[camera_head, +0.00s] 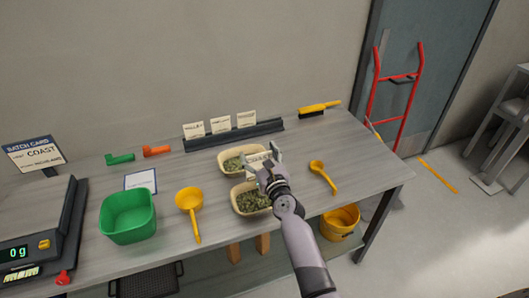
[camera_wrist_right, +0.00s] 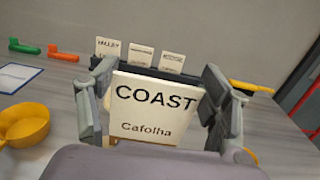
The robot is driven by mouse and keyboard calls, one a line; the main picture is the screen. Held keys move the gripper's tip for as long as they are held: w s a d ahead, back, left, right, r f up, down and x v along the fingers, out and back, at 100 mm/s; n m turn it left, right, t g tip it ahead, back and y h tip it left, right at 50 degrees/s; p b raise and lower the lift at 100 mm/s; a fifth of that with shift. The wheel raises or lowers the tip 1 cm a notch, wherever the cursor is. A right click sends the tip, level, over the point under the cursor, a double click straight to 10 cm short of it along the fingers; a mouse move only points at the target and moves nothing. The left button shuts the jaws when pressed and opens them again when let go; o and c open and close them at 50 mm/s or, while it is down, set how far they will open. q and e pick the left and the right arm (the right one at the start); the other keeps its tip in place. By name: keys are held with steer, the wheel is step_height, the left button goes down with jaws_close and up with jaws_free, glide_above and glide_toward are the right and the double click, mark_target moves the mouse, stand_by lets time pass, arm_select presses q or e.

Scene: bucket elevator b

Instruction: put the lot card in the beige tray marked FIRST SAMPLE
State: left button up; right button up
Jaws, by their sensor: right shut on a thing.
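My right gripper (camera_head: 262,165) is shut on a white lot card (camera_wrist_right: 152,108) that reads COAST and Cafolha. The card stands upright between the fingers in the right wrist view. In the head view the gripper and card are over two beige trays of green beans. The rear beige tray (camera_head: 222,164) is partly hidden behind the card and fingers. The front beige tray (camera_head: 234,204) is partly covered by my right wrist. I cannot read a FIRST SAMPLE mark on either tray. My left gripper is not in view.
Several cards stand in a dark holder (camera_head: 269,128) at the back. A green bin (camera_head: 128,224), yellow scoop (camera_head: 190,201) and scale (camera_head: 38,240) are to the left. A smaller yellow scoop (camera_head: 318,170) and brush (camera_head: 320,108) are to the right. The table's right end is mostly clear.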

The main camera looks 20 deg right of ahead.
mark_target(260, 162)
step_height(260, 162, down, 3)
steer(key=shift+w+b, duration=0.15)
steer(key=shift+b, duration=0.85)
step_height(260, 162, down, 6)
steer(key=b, duration=0.5)
steer(key=shift+r, duration=0.2)
arm_select(q)
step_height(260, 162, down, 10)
steer(key=b, duration=0.1)
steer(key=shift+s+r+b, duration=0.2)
steer(key=shift+b, duration=0.2)
arm_select(e)
steer(key=shift+f, duration=0.7)
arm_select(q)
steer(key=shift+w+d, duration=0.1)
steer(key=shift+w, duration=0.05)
arm_select(e)
steer(key=o, duration=1)
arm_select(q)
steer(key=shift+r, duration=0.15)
arm_select(e)
steer(key=shift+r, duration=0.1)
step_height(260, 162, up, 7)
steer(key=p, duration=0.7)
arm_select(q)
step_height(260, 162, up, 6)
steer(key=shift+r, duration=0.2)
